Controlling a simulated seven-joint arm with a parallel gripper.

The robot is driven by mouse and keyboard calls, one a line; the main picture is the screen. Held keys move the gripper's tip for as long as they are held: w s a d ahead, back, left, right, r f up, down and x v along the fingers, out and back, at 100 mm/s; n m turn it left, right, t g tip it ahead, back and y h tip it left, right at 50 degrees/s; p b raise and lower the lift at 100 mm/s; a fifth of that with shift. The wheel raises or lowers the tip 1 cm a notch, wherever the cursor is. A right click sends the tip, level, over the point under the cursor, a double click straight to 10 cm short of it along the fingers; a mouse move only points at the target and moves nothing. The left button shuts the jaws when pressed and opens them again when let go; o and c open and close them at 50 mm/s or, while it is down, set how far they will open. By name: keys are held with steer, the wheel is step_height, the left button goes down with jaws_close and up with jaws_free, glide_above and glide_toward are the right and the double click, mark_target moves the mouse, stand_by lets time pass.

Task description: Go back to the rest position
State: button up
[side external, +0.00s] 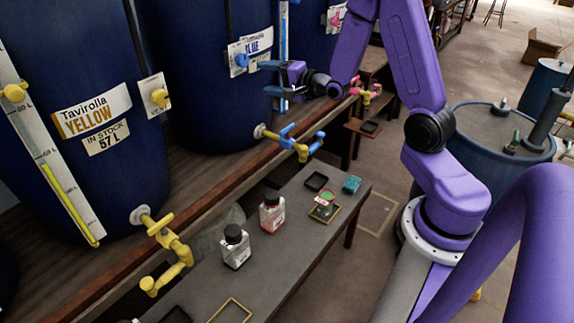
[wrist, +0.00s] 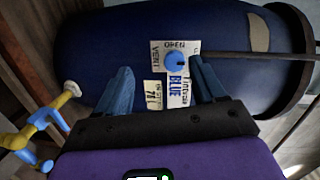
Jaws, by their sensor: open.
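My gripper (side external: 274,78) is open and empty in front of the dark blue vat (side external: 205,105) labelled BLUE, close to its front wall. In the wrist view, my two blue fingers (wrist: 163,88) are spread apart, with the vat's white label (wrist: 178,90) and its round blue knob (wrist: 175,60) showing between and beyond them. The knob also shows in the side view (side external: 241,60), left of the fingers. Whether a fingertip touches the vat cannot be told.
The blue tap (side external: 290,140) is below my gripper, and the yellow tap (side external: 165,250) is to the left. A low grey table (side external: 290,235) bears a white bottle (side external: 235,247), a red bottle (side external: 272,212) and small trays. A blue barrel (side external: 485,150) stands right.

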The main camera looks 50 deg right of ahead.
steer(key=s+a+f+n+g+y, duration=0.1)
steer(key=s+a+f+n+g, duration=0.1)
steer(key=s+a+n+g, duration=0.55)
steer(key=s+a+f+n+g+y, duration=0.1)
steer(key=s+a+n+g+y, duration=0.1)
steer(key=s+a+n, duration=0.65)
steer(key=s+n+g+h, duration=0.2)
steer(key=s+n, duration=0.4)
steer(key=s, duration=0.4)
steer(key=s+a+r+n+g+h, duration=0.1)
steer(key=s+n+g, duration=0.4)
steer(key=s, duration=0.5)
steer(key=shift+s+a+n+h, duration=0.15)
steer(key=shift+s+n+h, duration=0.2)
steer(key=shift+n, duration=0.25)
